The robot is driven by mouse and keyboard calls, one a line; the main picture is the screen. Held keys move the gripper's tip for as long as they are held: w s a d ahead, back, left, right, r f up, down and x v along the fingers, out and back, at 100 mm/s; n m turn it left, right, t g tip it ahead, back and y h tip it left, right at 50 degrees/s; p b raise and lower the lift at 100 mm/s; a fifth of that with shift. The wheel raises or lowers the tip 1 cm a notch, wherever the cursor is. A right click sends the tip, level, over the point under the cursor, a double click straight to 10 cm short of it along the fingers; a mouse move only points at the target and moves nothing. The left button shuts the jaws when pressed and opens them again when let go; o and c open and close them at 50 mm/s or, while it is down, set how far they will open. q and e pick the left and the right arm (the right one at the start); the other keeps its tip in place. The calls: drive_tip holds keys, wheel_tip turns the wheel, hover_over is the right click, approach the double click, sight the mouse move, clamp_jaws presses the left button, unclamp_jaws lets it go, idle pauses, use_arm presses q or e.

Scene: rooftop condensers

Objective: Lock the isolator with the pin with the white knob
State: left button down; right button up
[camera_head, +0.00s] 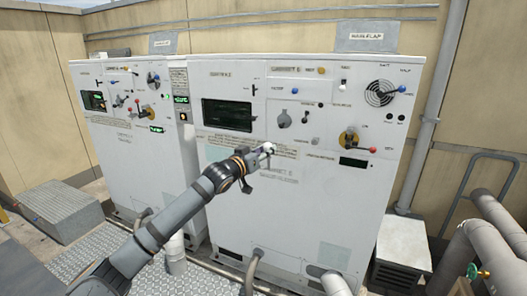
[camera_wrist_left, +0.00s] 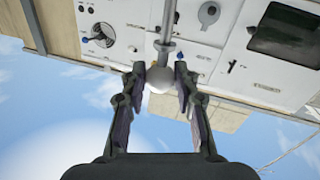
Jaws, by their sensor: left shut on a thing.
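My left gripper (camera_head: 264,151) is in front of the right cabinet, below its dark screen. In the left wrist view, the gripper (camera_wrist_left: 160,80) has its two fingers either side of a white ball knob (camera_wrist_left: 160,79), shut on it. A grey rod, the pin (camera_wrist_left: 168,30), runs from the knob towards the top of that view. The white knob also shows at the gripper's tip in the head view (camera_head: 268,147). My right gripper is out of view.
The left cabinet (camera_head: 120,170) carries a similar red-handled switch on yellow (camera_head: 147,112). Large pipes (camera_head: 485,240) stand at the right. A metal grating (camera_head: 110,250) lies in front.

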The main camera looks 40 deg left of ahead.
use_arm(q)
drive_tip(key=shift+w+r, duration=0.1)
drive_tip(key=shift+r, duration=0.5)
drive_tip(key=shift+s+d+r, duration=0.1)
drive_tip(key=shift+s+r, duration=0.15)
drive_tip(key=shift+r, duration=1.7)
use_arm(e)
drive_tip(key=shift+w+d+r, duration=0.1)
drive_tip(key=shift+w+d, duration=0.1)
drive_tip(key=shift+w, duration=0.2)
use_arm(q)
drive_tip(key=shift+r, duration=0.1)
